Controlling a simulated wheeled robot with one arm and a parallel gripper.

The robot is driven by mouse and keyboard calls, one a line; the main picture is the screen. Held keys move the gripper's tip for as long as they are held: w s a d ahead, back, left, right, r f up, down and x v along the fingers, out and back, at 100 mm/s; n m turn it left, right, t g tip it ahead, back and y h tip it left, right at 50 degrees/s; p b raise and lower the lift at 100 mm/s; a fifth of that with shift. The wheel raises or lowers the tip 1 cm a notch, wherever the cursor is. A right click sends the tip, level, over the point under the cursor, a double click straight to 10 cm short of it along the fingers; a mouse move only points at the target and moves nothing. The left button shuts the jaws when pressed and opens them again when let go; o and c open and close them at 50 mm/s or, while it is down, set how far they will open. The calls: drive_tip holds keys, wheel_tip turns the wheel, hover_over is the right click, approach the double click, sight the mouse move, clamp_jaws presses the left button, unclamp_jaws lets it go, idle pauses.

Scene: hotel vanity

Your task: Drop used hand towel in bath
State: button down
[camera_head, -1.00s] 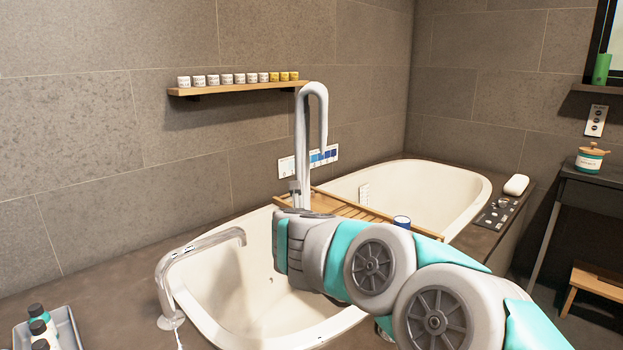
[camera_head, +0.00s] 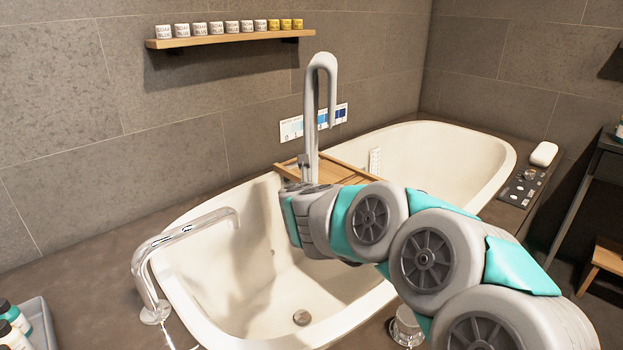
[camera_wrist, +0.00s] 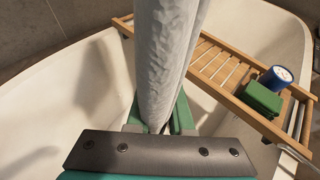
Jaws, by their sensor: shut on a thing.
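My gripper (camera_wrist: 160,118) is shut on a pale grey, cloth-like length that I take to be the hand towel (camera_wrist: 166,50). The towel rises out of the top of the wrist view. In the head view the towel (camera_head: 320,80) stands up from the gripper and bends over at the top like a hook. The cream bath (camera_head: 240,275) lies below, and the gripper is over its inside, near the wooden bath tray. The bath floor with its drain (camera_head: 301,318) shows bare. The arm hides part of the bath and most of the gripper in the head view.
The wooden bath tray (camera_wrist: 205,62) spans the bath, with a green block (camera_wrist: 262,98) and a blue cup (camera_wrist: 281,75) on it. A chrome tap (camera_head: 185,235) curves over the left rim. A wall shelf (camera_head: 230,40) holds several small jars. The near bath half is free.

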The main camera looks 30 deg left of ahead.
wheel_tip(320, 180, down, 17)
drive_tip(key=b, duration=0.5)
drive_tip(key=shift+f, duration=0.2)
idle(0.4)
drive_tip(key=c, duration=0.7)
unclamp_jaws()
drive_tip(key=shift+b+v, duration=0.65)
drive_tip(key=shift+v, duration=3.25)
drive_tip(key=shift+d, duration=0.1)
